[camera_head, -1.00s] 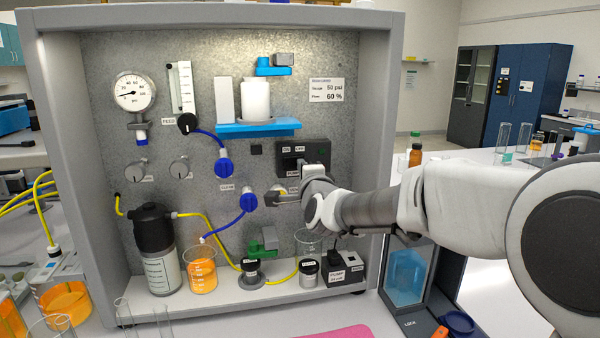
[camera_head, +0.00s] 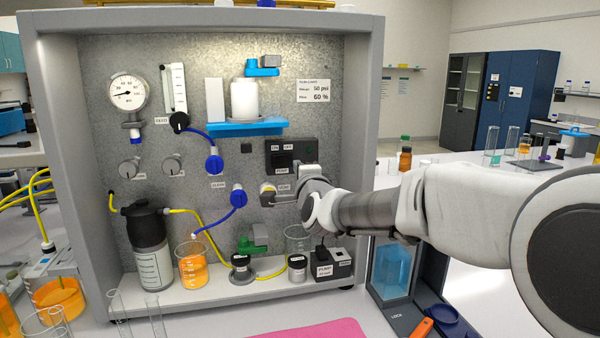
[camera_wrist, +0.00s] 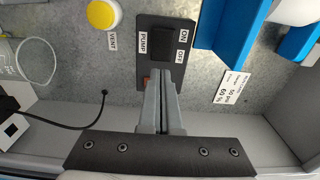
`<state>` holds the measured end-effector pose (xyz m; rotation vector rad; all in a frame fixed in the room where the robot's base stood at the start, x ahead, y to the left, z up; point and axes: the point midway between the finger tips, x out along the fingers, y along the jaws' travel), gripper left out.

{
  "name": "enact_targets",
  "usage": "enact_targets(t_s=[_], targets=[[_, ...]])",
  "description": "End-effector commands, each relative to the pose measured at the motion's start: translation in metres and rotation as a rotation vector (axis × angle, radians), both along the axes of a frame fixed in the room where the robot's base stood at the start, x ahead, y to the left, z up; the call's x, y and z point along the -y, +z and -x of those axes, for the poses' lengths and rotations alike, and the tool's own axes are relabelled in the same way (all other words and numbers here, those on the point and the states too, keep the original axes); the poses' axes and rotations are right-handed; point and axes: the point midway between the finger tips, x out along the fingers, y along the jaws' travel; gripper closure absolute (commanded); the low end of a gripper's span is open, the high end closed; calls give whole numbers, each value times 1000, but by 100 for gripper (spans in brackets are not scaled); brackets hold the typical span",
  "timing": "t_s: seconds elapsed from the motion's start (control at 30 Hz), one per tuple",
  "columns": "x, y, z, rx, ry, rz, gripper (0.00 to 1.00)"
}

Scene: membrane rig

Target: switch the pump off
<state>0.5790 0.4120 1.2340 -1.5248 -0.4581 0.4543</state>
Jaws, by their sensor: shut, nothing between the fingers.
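The pump switch (camera_head: 282,160) is a dark rocker on a black plate on the metal panel, with ON at its left and OFF at its right. In the wrist view the rocker (camera_wrist: 163,42) is dark, beside its PUMP, ON and OFF labels. My gripper (camera_wrist: 160,74) is shut and empty. Its fingertips overlap the OFF end of the plate in that view; I cannot tell if they touch it. A small orange-red spot shows beside the fingers. In the head view my gripper (camera_head: 304,180) covers the plate's lower right corner.
A yellow vent button (camera_wrist: 103,14) sits beside the plate. A blue shelf (camera_head: 248,127) with a white bottle is above left. A grey frame surrounds the panel. Below are an orange-filled beaker (camera_head: 193,272) and a pump box (camera_head: 333,265) with a black cable.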

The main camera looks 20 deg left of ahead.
Motion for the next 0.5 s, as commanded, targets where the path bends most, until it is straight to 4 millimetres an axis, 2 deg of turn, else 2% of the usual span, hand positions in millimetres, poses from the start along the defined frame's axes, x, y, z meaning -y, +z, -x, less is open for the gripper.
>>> enact_targets(t_s=[0.5], targets=[[62,0,57,2,0,3,100]])
